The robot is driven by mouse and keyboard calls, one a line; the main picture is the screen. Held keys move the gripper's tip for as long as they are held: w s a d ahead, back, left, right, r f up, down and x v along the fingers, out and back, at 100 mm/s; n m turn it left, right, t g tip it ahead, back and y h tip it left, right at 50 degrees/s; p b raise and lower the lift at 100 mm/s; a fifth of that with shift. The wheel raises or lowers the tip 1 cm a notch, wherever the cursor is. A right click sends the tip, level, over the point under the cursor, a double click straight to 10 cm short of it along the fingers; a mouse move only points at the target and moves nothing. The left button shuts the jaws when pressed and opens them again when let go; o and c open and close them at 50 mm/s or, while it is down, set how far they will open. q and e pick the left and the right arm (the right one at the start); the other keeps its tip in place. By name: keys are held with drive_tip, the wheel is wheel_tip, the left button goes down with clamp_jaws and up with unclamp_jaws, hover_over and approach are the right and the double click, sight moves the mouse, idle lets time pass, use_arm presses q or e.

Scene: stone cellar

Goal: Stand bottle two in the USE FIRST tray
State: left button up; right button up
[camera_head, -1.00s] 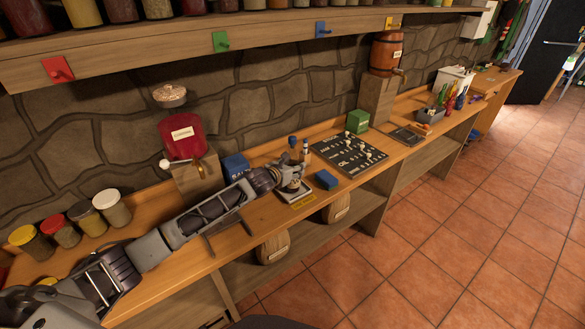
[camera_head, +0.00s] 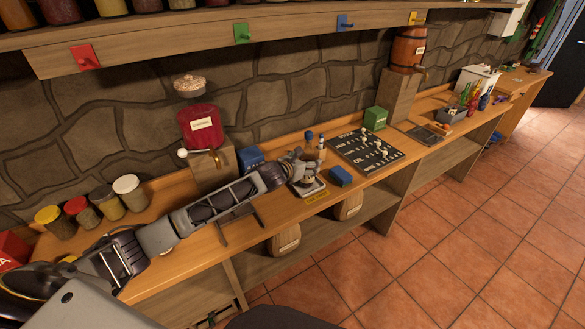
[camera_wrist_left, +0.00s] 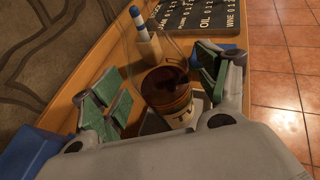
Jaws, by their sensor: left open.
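My left gripper (camera_head: 303,172) is over the USE FIRST tray (camera_head: 317,196), a small pale tray with a yellow label at its front. The bottle has a pale label with a dark mark like a two. It appears upright at the tray (camera_wrist_left: 197,106), seen from above; its base is mostly hidden. Whether a finger touches it I cannot tell. My right gripper is not in view.
A blue block (camera_head: 340,176) lies right of the tray, close by. A black lettered board (camera_head: 366,150) and a green box (camera_head: 375,118) are further right. A blue salt box (camera_head: 251,158) stands behind my arm.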

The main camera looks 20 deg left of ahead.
use_arm(q)
drive_tip(key=v, duration=1)
drive_tip(key=shift+s, duration=0.3)
drive_tip(key=shift+r, duration=0.1)
idle(0.6)
